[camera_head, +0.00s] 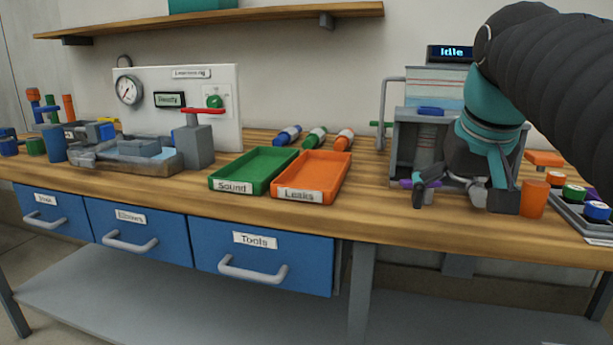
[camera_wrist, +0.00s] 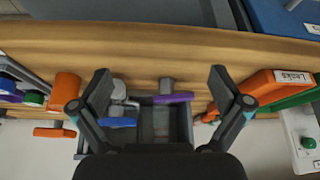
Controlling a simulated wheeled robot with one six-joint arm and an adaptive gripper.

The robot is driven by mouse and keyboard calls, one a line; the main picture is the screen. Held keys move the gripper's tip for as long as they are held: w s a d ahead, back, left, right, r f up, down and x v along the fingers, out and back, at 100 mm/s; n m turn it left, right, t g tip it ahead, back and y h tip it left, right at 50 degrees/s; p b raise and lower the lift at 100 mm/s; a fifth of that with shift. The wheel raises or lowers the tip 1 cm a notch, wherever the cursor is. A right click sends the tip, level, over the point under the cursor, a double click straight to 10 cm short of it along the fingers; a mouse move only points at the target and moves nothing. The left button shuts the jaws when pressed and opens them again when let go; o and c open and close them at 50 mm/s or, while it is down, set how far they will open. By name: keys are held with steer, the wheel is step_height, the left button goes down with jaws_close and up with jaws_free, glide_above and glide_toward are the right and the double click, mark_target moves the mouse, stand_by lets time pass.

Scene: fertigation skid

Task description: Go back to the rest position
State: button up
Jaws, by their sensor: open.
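My gripper (camera_head: 460,195) points down over the right part of the bench, in front of a grey open-fronted fixture (camera_head: 403,140). In the wrist view its two fingers (camera_wrist: 160,75) are spread wide apart with nothing between the tips. The fixture (camera_wrist: 157,125) shows between and beyond the fingers, with a purple bar (camera_wrist: 172,98) and a blue bar (camera_wrist: 118,122) on it. In the head view my arm and gripper hide much of the fixture's right side. Whether the fingers touch anything is hard to tell.
An orange cylinder (camera_head: 535,198) stands close right of my gripper, beside a grey rack (camera_head: 590,222) of capped pieces. Left are the empty orange Leaks tray (camera_head: 312,176) and green Sound tray (camera_head: 254,170). A display (camera_head: 450,53) reading Idle stands behind. A shelf (camera_head: 220,22) hangs above.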

steer(key=s+a+f, duration=0.1)
steer(key=s+f, duration=0.2)
steer(key=f, duration=0.5)
steer(key=s+a+f+n, duration=0.1)
steer(key=s+f, duration=0.3)
steer(key=f, duration=0.4)
steer(key=s+a+f, duration=0.3)
steer(key=s+f, duration=0.1)
steer(key=f, duration=0.4)
steer(key=shift+s+a+n+y, duration=0.2)
steer(key=shift+n+y, duration=0.1)
steer(key=shift+y, duration=0.1)
steer(key=shift+f, duration=0.1)
